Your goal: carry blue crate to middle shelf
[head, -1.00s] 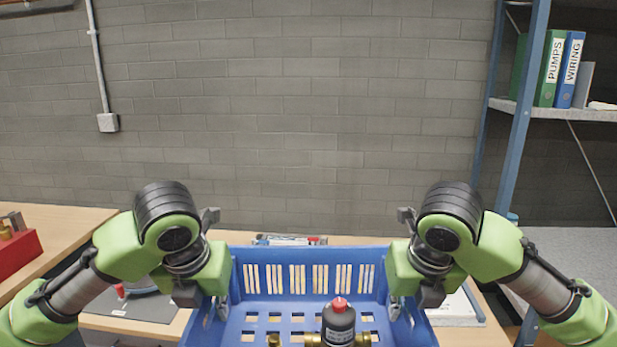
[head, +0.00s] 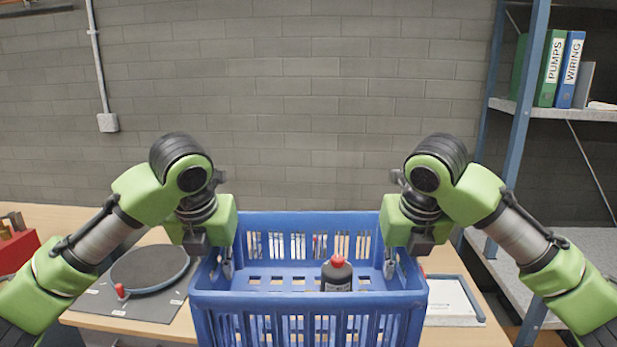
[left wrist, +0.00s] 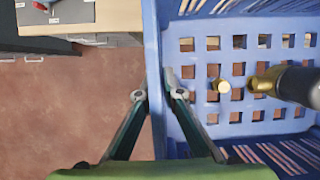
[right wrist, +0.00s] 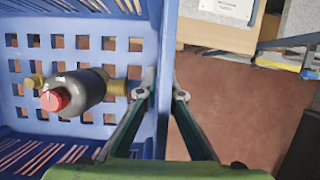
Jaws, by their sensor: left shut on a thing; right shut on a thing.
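The blue crate (head: 310,303) hangs level between my two arms in the head view, in front of the wooden bench. My left gripper (head: 227,268) is shut on the crate's left wall; the left wrist view shows its fingers (left wrist: 158,97) on both sides of that wall. My right gripper (head: 390,267) is shut on the right wall, with its fingers (right wrist: 165,97) astride it. The middle shelf (head: 570,255) of the blue-post rack is probably the grey board at the right.
A wooden bench (head: 60,218) runs behind the crate, with a round pad on a dark mat (head: 150,270) and a white sheet on a tray (head: 447,298). A rack post (head: 519,120) stands at the right. An upper shelf (head: 560,110) holds binders. Bare floor (right wrist: 250,115) shows below.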

